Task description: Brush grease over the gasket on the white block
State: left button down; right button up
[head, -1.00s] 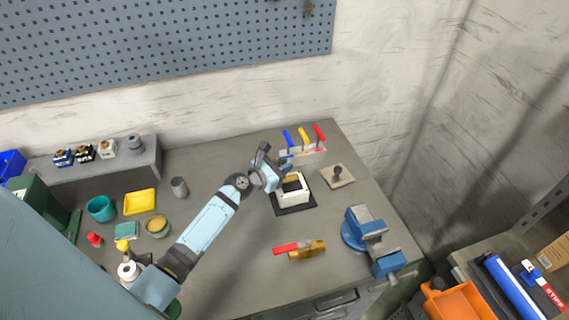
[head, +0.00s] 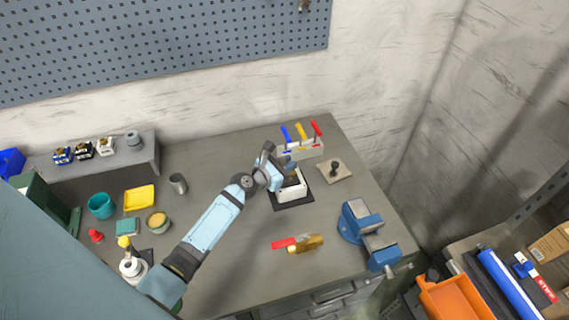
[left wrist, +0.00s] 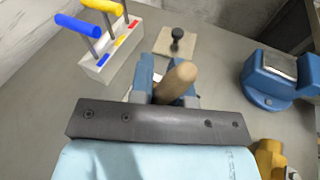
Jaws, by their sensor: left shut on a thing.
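The white block (head: 293,193) sits on a dark mat (head: 296,205) near the middle of the bench. My left gripper (head: 284,173) is over the block and hides much of its top. I cannot make out the gasket. In the left wrist view, a rounded wooden handle (left wrist: 176,80) stands between the fingers of my left gripper (left wrist: 163,93), which is shut on it. The brush end is hidden, so I cannot tell whether it touches the block. A bowl with tan-yellow contents (head: 157,220) stands at the left of the bench. My right gripper is not in view.
A rack with blue, yellow and red handles (head: 303,150) stands behind the block. A plate with a dark knob (head: 335,170) and a blue vise (head: 366,235) are to the right.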

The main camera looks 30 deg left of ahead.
pick_arm(q)
jog(key=shift+w+d, duration=0.1)
jog(key=shift+d, duration=0.05)
jog(key=shift+w+d, duration=0.35)
jog(key=shift+w, duration=0.05)
jog(key=shift+w, duration=0.1)
jog(key=shift+w+d+p, duration=0.35)
jog(key=shift+w+d, duration=0.05)
jog(key=shift+d, duration=0.1)
jog(key=shift+w+d, duration=0.3)
jog(key=shift+w, duration=0.1)
jog(key=shift+p, duration=0.3)
jog(key=shift+a, duration=0.1)
jog(key=shift+s+a, duration=1.3)
jog(key=shift+s, duration=0.2)
